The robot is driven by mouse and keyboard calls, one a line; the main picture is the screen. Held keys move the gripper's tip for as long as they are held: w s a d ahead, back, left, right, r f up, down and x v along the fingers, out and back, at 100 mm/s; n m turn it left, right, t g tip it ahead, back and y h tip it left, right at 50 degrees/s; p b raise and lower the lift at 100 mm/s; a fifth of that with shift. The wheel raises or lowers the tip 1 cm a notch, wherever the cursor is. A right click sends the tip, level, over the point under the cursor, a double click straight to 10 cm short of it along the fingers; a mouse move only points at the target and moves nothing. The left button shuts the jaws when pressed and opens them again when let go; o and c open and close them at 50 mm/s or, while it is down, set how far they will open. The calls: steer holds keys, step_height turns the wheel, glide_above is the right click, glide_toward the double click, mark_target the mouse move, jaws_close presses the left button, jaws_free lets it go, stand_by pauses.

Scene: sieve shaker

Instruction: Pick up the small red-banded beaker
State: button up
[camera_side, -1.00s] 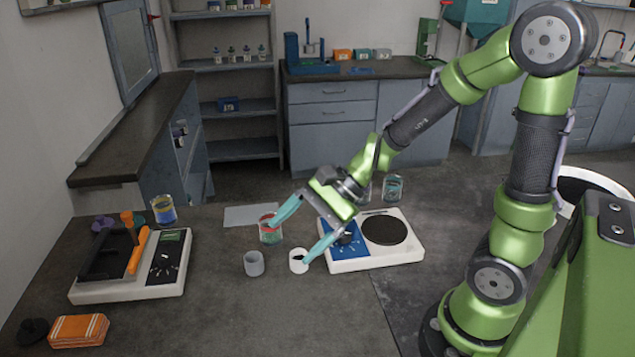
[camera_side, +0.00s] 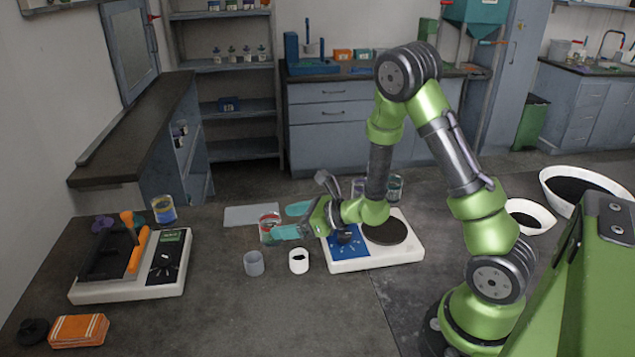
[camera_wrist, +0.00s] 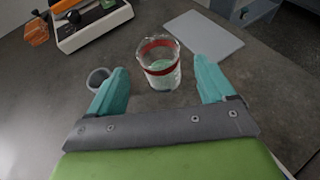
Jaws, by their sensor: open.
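The red-banded beaker (camera_wrist: 160,64) is clear glass with red bands and pale green contents. It stands upright on the bench, just beyond my open fingertips and roughly centred between them in the wrist view. In the side view the beaker (camera_side: 268,222) is partly hidden by my near finger. My gripper (camera_wrist: 162,76) is open and empty, held low and level with its teal fingers pointing at the beaker. In the side view my gripper (camera_side: 288,221) is to the right of the beaker. I cannot tell whether a finger touches the glass.
A grey cup (camera_side: 254,264) and a white cup (camera_side: 298,262) stand in front of the beaker. A blue-and-white balance (camera_side: 380,262) is to the right. A flat grey sheet (camera_side: 245,215) lies behind. A shaker device (camera_side: 130,290) and a blue-yellow beaker (camera_side: 164,211) are at left.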

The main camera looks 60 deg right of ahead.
mark_target(264, 228)
steer(key=shift+f, duration=0.75)
steer(key=x, duration=0.7)
steer(key=shift+w+a+f, duration=0.1)
steer(key=shift+w, duration=0.15)
steer(key=c, duration=1.1)
steer(key=shift+r, duration=7.55)
